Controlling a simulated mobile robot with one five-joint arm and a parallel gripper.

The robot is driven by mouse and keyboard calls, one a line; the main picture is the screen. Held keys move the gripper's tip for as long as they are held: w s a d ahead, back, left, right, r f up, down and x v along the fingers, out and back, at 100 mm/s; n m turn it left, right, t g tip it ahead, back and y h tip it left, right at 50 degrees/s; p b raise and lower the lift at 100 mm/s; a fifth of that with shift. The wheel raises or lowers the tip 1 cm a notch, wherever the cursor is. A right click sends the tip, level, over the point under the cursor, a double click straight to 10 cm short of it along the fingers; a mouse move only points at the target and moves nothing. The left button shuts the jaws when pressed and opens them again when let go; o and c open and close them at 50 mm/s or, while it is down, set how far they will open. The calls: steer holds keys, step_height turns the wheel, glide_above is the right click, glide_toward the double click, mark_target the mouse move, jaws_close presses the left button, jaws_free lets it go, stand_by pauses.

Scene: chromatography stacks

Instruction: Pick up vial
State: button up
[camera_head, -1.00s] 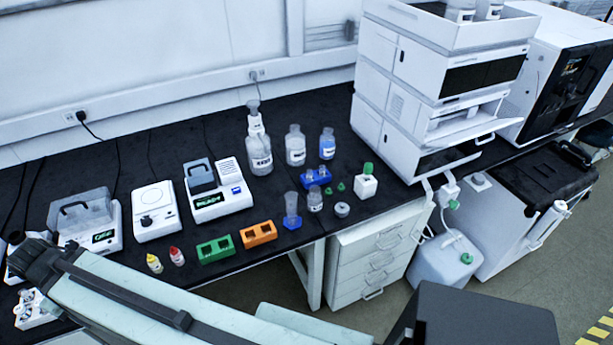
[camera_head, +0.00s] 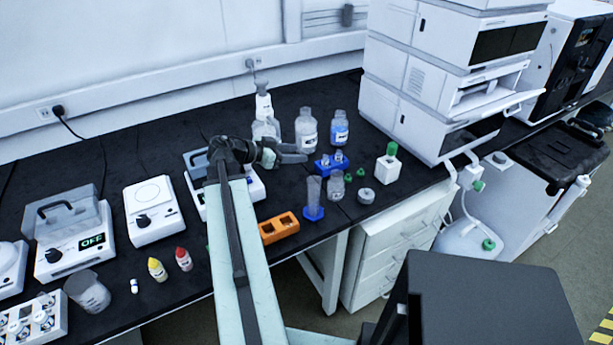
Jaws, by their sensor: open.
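A small blue rack (camera_head: 331,164) stands on the black bench, right of centre, with small clear vials (camera_head: 338,156) in it. A tiny white vial-like piece (camera_head: 134,286) stands alone near the front left of the bench. I cannot tell which one the task means. My gripper (camera_head: 303,153) is open, with its fingers pointing right, just left of the blue rack in the picture. Nothing shows between the fingers. My arm hides most of the green block and part of the instrument behind it.
Clear bottles (camera_head: 306,131) and a blue-liquid bottle (camera_head: 340,128) stand behind the rack. A cylinder on a blue base (camera_head: 314,198), a small jar (camera_head: 336,186) and an orange block (camera_head: 279,228) stand in front. A white instrument stack (camera_head: 425,90) rises at right.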

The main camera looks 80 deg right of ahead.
mark_target(324, 156)
steer(key=s+d+f+b, duration=0.1)
steer(key=f, duration=0.1)
steer(key=s+d+f+b, duration=0.1)
steer(key=s+d, duration=0.1)
steer(key=shift+d+f+b, duration=0.2)
steer(key=shift+f+b, duration=0.1)
steer(key=shift+f, duration=0.05)
steer(key=shift+s+d, duration=0.3)
steer(key=b+x, duration=0.2)
steer(key=x, duration=0.4)
jaws_close()
